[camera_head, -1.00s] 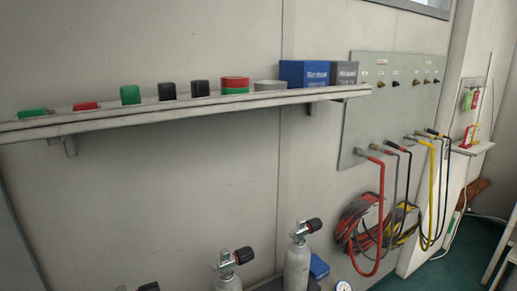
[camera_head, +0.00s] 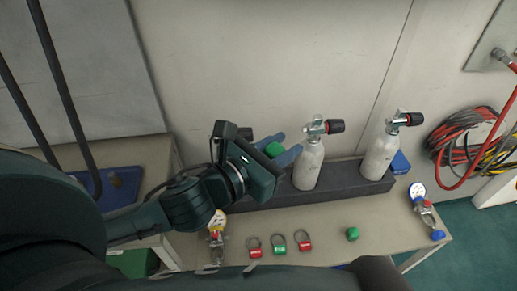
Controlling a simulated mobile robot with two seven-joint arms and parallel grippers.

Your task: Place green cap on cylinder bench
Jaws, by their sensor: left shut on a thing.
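Part of the cap is hidden by the gripper. Another small green cap (camera_head: 352,233) sits on the bench top near the front right. My right gripper is not in view.
Two grey cylinders with black-and-red valve knobs, a nearer one (camera_head: 308,165) and a right one (camera_head: 382,155), stand in a dark rack (camera_head: 345,190). A hose coil (camera_head: 465,135) hangs at right.

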